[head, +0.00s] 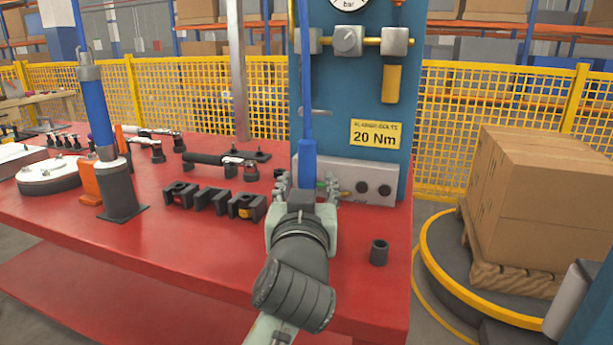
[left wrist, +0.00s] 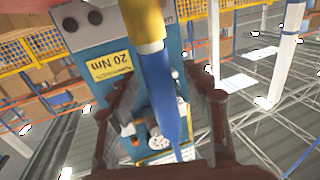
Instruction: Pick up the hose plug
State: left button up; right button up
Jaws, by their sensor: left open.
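The hose plug (head: 308,158) hangs on a thin blue hose in front of the blue panel. In the head view it has a thick blue sleeve, and its lower end is hidden behind my left gripper (head: 307,187). In the left wrist view the plug's blue sleeve (left wrist: 167,95) runs between my two fingers, with a yellow brass-coloured end (left wrist: 143,22) at the top. My left gripper is open, with a finger on each side of the plug and gaps visible beside it. My right gripper is not in view.
The red table (head: 150,248) holds black blocks (head: 212,200), a blue-and-grey upright tool (head: 105,140) at left and a small dark socket (head: 379,252) at right. The blue panel (head: 345,85) stands close behind the plug. Boxes (head: 540,190) stand on a pallet at right.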

pick_arm(q)
jog(key=shift+s, duration=0.1)
jog(key=shift+c, duration=0.2)
grip_shut()
jog(key=shift+r, duration=0.15)
